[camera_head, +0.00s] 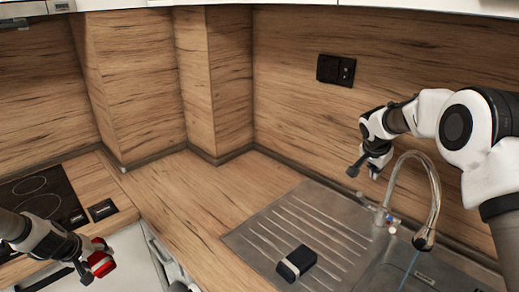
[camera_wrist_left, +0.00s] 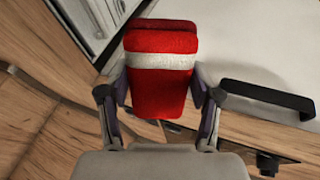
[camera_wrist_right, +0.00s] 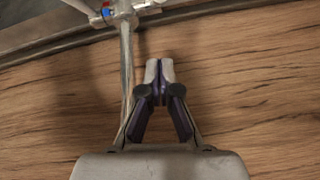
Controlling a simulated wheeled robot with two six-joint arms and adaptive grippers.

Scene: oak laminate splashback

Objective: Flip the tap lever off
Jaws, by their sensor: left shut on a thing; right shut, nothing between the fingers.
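The tap (camera_head: 433,190) stands behind the sink with a curved metal spout. Its lever (camera_head: 368,203) sticks out to the left of the tap body, near a red and blue mark. A thin bluish line, perhaps water, runs below the spout. My right gripper (camera_head: 364,168) is shut and empty, above and left of the lever, apart from it. In the right wrist view the tap body (camera_wrist_right: 122,12) shows at the top, beyond the closed fingertips (camera_wrist_right: 158,70). My left gripper (camera_head: 91,261) is shut on a red sponge with a white stripe (camera_wrist_left: 160,92), away at the far left.
A dark block with a pale stripe (camera_head: 297,262) lies on the ridged drainboard (camera_head: 262,235). A black socket (camera_head: 336,70) is on the wood splashback behind my right arm. A hob (camera_head: 42,197) is at the left. The wooden counter (camera_head: 185,205) between is clear.

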